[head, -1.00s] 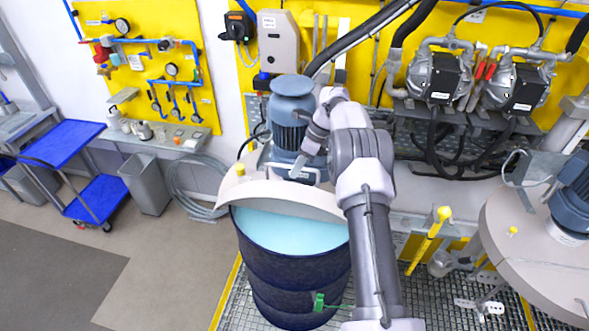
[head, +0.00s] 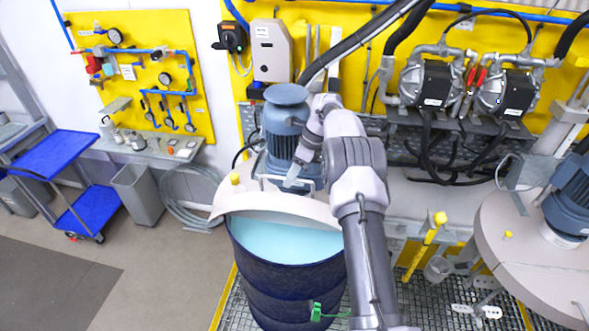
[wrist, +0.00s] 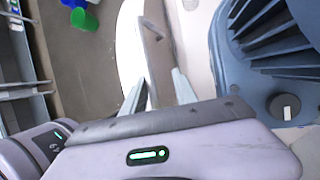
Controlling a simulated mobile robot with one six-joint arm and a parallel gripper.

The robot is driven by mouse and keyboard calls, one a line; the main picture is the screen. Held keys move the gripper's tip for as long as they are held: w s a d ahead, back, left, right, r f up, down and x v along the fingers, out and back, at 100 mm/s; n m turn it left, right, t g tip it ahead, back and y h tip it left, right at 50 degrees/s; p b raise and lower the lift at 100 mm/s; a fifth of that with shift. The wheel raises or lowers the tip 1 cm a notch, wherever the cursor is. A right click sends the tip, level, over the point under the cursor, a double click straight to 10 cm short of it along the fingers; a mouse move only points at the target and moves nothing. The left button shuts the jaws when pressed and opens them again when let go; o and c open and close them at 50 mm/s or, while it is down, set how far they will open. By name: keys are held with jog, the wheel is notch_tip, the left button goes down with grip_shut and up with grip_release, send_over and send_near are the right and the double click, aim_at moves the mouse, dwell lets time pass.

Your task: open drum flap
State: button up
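The dark blue drum (head: 290,277) stands on a grating, with light blue contents showing inside its front. Its pale flap (head: 285,205) is tilted up from the front rim. In the wrist view the flap (wrist: 130,45) shows as a white curved edge, with a grey bent handle (wrist: 150,28) beside it. A blue agitator motor (head: 286,130) stands on the lid behind the flap. My gripper (head: 291,180) is over the lid, in front of the motor.
A second lid with motor (head: 535,235) is at the right. A yellow-topped lever (head: 428,240) stands between the two stations. Pumps and black hoses (head: 440,85) hang on the yellow wall behind. A grey bin (head: 138,195) and blue cart (head: 85,210) are left; the floor there is clear.

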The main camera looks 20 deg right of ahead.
jog(key=p+v, duration=0.2)
jog(key=v, duration=0.9)
jog(key=shift+r, duration=0.3)
jog(key=shift+s+d+f, duration=0.1)
jog(key=shift+s, duration=0.05)
